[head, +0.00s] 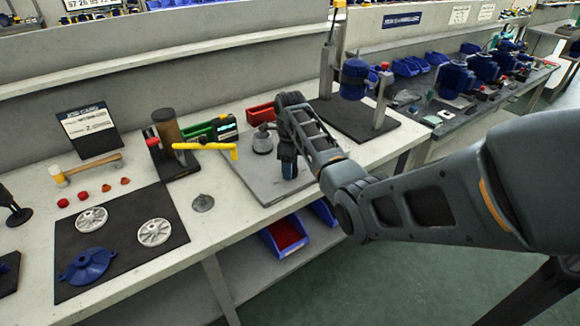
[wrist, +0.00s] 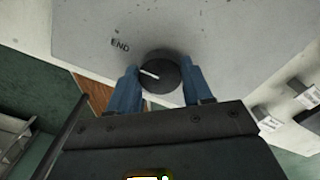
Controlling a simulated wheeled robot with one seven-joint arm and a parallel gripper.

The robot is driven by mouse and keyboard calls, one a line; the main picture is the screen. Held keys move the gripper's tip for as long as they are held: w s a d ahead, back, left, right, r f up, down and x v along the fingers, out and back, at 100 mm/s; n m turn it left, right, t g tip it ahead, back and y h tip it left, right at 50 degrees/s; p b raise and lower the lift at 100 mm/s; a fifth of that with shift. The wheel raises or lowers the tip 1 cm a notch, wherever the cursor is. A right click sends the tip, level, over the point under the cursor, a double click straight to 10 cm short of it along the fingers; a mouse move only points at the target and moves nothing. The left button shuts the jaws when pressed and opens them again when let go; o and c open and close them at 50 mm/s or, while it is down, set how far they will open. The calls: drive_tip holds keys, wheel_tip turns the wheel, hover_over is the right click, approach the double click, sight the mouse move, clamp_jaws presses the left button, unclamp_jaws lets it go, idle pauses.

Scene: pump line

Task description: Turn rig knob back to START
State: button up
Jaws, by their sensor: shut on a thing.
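The rig knob (wrist: 165,80) is a round black knob with a white pointer line, on a light grey plate (wrist: 235,35). The pointer points to the left and slightly up in the wrist view. The printed word END (wrist: 120,45) is on the plate up and left of the knob; no START mark shows. My gripper (wrist: 160,74) is shut on the knob, with one blue finger on each side. In the head view my gripper (head: 289,170) reaches down onto the grey plate (head: 262,188), and the knob is hidden behind the fingers.
A yellow-handled tool (head: 205,147) and a green bin (head: 198,131) are left of my gripper. A red bin (head: 262,114) is behind it. A stand with a blue motor (head: 355,78) is at right. A black mat (head: 125,275) holds wheels and a blue part.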

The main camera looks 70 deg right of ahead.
drive_tip(key=c, duration=0.4)
drive_tip(key=shift+c, duration=0.2)
